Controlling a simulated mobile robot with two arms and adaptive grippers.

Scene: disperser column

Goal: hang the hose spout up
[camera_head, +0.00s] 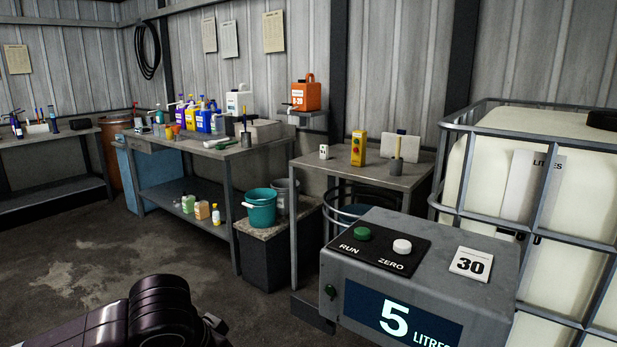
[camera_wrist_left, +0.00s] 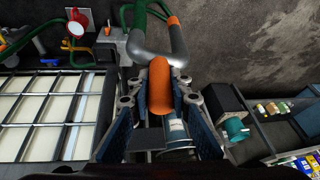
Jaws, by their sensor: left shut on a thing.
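The hose spout (camera_wrist_left: 178,45) is in the left wrist view, a bent grey tube with an orange end and a thick orange grip (camera_wrist_left: 160,85). My left gripper (camera_wrist_left: 157,103) is shut on the orange grip, with one finger on each side of it. A green hose (camera_wrist_left: 126,14) shows beside the grey tube; how it joins is unclear. In the head view my left arm comes in at the bottom left, and its gripper and the spout are below the picture. The grey dispenser column (camera_head: 430,240) has RUN and ZERO buttons and a display reading 5 litres. No spout holder can be made out. My right gripper is not in view.
A caged white tank (camera_head: 540,180) stands right of the column. A small table (camera_head: 405,178) with a yellow button box is behind it. A workbench (camera_head: 215,150) with bottles and a teal bucket (camera_head: 261,208) are farther left. The floor at left is clear.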

